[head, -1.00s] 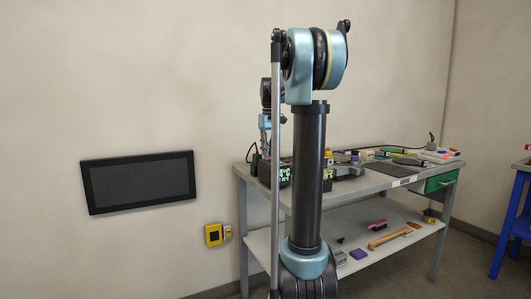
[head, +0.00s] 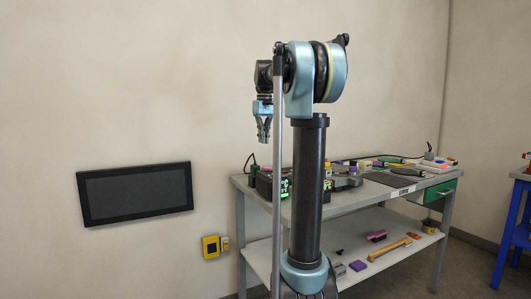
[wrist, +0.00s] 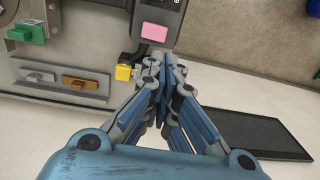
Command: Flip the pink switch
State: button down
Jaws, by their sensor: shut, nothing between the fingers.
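The pink switch, a flat rounded rectangle (wrist: 155,32), sits on a dark grey unit (wrist: 137,14) at the top of the wrist view. My gripper (wrist: 164,64) is shut and empty, with its fingertips just below the pink piece in the picture. A gap between them shows, but its depth is hard to judge. In the head view my gripper (head: 264,140) hangs pointing down, above the left end of the grey workbench (head: 340,208). I cannot pick out the pink switch in the head view.
A yellow block (wrist: 123,73) is beside the fingertips. A green part (wrist: 26,33), a grey part (wrist: 40,77) and an orange-brown part (wrist: 84,82) sit to the left. A black flat panel (wrist: 252,134) lies at right. Several items crowd the bench; a blue table (head: 512,225) stands right.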

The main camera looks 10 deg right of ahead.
aim_at(268, 169)
jog(key=shift+s+a+r, duration=0.1)
jog(key=shift+a+r, duration=0.05)
jog(key=shift+r, duration=0.75)
jog(key=shift+a+r, duration=0.15)
jog(key=shift+r, duration=0.75)
jog(key=shift+w+d+r+g+y, duration=0.15)
jog(key=shift+d+y, duration=0.1)
jog(key=shift+d, duration=0.35)
jog(key=shift+w+d+g+y, duration=0.15)
jog(key=shift+d+y, duration=0.15)
jog(key=shift+d, duration=0.35)
jog(key=shift+w+d+r+y, duration=0.15)
jog(key=shift+d+y, duration=0.1)
jog(key=shift+d, duration=0.35)
jog(key=shift+f, duration=0.1)
jog(key=f, duration=0.4)
jog(key=a+f, duration=0.1)
jog(key=f, duration=0.4)
jog(key=a+f, duration=0.1)
jog(key=f, duration=0.3)
jog(key=shift+s+a+f, duration=0.1)
jog(key=shift+s+f, duration=0.25)
jog(key=shift+f, duration=0.05)
